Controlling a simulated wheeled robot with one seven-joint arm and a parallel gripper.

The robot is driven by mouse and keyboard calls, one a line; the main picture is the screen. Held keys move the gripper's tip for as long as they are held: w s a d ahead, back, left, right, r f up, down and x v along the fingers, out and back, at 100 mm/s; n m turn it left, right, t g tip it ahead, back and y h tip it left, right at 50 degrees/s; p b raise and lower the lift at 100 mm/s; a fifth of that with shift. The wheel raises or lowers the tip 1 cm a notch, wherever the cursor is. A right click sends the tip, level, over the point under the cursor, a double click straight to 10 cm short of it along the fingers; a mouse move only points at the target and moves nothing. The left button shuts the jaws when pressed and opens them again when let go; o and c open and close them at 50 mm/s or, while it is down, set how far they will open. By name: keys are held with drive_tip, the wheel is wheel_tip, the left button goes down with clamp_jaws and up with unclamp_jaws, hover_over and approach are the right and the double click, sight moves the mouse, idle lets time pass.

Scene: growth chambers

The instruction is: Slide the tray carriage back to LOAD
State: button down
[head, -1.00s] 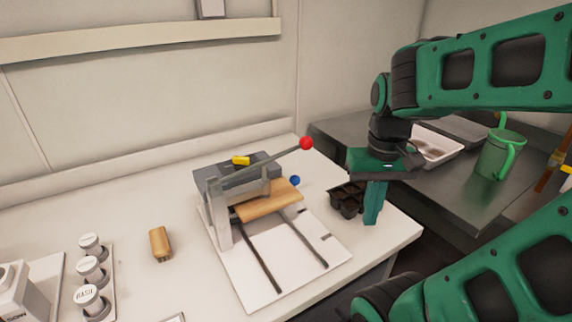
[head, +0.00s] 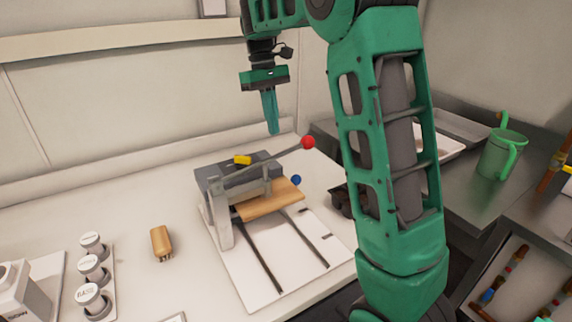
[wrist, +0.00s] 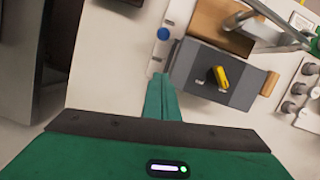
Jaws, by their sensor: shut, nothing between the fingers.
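The tray carriage (head: 270,202) is a wooden board on two dark rails, partly under the grey press block (head: 235,176). It carries a blue knob (head: 296,180) at its back right side; the knob also shows in the wrist view (wrist: 163,34), a little beyond my fingertips. A lever with a red ball (head: 308,142) is raised over the press, and a yellow piece (head: 242,160) sits on top of the block. My gripper (head: 273,131) is shut and empty, pointing down behind the press and apart from the knob. In the wrist view its fingers (wrist: 163,82) are together.
A wooden brush (head: 161,243) and several labelled jars (head: 93,270) stand to the left. A black cell tray (head: 345,200) is partly hidden by my arm. A green watering can (head: 502,153) stands on the right bench. The front rails are clear.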

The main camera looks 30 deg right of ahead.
drive_tip(key=s+d+f, duration=0.1)
drive_tip(key=s+f, duration=0.5)
drive_tip(key=f, duration=0.4)
drive_tip(key=shift+f, duration=0.2)
